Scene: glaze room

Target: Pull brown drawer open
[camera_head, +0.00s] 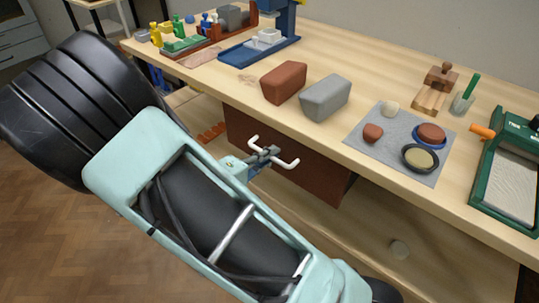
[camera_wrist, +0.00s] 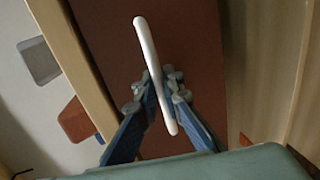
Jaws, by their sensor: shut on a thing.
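The brown drawer (camera_head: 318,172) hangs under the front edge of the wooden workbench (camera_head: 240,90). Its plain front faces me and looks closed or nearly so; I see no open inside. A white bar handle (camera_head: 287,161) is mounted on the front. My gripper (camera_head: 265,155) is shut on the middle of this handle, with both ends of the bar sticking out. In the wrist view the handle (camera_wrist: 146,40) runs slanted between the two fingers of my gripper (camera_wrist: 158,88), against the brown drawer front (camera_wrist: 195,40).
A red-brown block (camera_head: 284,82) and a grey block (camera_head: 325,97) stand on the bench above the drawer. A grey mat (camera_head: 362,150) with small dishes lies to their right, near a green tray (camera_head: 485,185). A lower shelf (camera_head: 375,225) runs below. Open floor (camera_head: 60,220) lies left.

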